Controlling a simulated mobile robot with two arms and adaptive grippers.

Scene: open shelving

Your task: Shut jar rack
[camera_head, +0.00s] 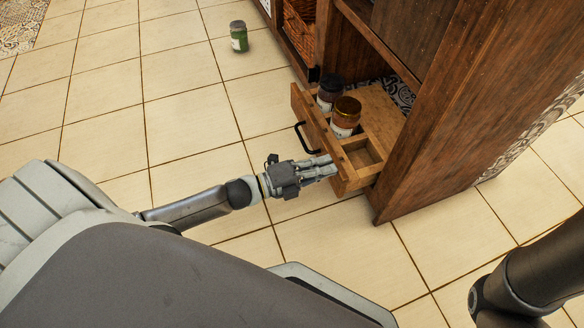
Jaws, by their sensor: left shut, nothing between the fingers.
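The jar rack (357,184) is a wooden drawer pulled partly out of the low shelving unit. Its front panel has a black handle (301,138). A dark-lidded jar (326,98) and a jar with an orange-brown lid (345,118) stand in it. An empty compartment is at its near end. My left gripper (333,167) is shut and empty, with its fingertips at the near end of the drawer's front panel. I cannot tell whether they touch it. My right gripper is outside the view; part of my right arm shows at the lower right.
The wooden shelving unit (465,95) stands at the upper right, with a wicker basket (299,24) in its far bay. A green jar (239,37) stands on the tiled floor (180,90) at the top. The floor left of the drawer is clear.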

